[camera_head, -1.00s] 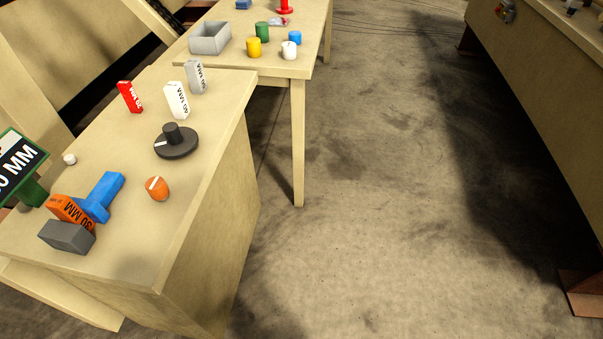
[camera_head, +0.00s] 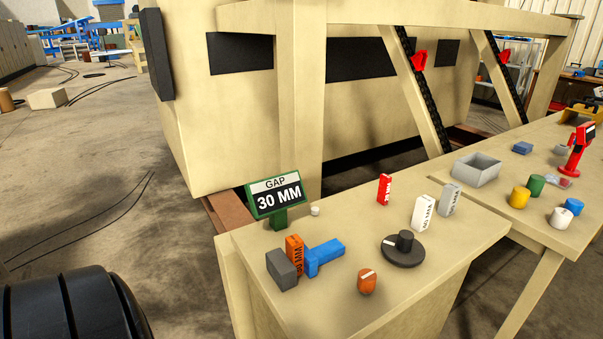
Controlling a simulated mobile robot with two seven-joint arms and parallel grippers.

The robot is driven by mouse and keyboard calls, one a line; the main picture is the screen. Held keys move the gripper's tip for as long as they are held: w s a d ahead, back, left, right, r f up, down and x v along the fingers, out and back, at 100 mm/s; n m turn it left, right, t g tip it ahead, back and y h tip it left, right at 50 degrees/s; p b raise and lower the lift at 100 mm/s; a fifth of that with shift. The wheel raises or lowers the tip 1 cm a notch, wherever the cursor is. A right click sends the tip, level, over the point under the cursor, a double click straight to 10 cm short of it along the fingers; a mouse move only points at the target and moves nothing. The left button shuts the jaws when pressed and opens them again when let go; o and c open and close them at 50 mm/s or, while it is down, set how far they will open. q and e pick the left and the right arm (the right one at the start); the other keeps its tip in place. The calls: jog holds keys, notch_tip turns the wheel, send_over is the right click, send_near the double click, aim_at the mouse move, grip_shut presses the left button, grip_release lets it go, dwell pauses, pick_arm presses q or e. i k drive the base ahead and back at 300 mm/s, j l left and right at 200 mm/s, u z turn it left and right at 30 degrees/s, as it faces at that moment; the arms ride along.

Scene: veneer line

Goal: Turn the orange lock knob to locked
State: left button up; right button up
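The orange lock knob (camera_head: 367,283) sits on the front part of the bench top, just in front of the black dial (camera_head: 403,250). A white mark runs across the top of the knob, pointing toward the upper right. I see no lettering beside it that tells locked from unlocked. Neither of my grippers shows in the head view, and nothing touches the knob.
The green sign (camera_head: 275,196) reads GAP 30 MM. A grey block (camera_head: 282,270), an orange block (camera_head: 294,253) and a blue T-shaped piece (camera_head: 325,257) stand left of the knob. Red (camera_head: 384,189), white (camera_head: 423,212) and grey (camera_head: 450,199) blocks stand behind the dial.

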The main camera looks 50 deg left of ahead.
aim_at(367, 280)
jog(key=u, duration=1.1)
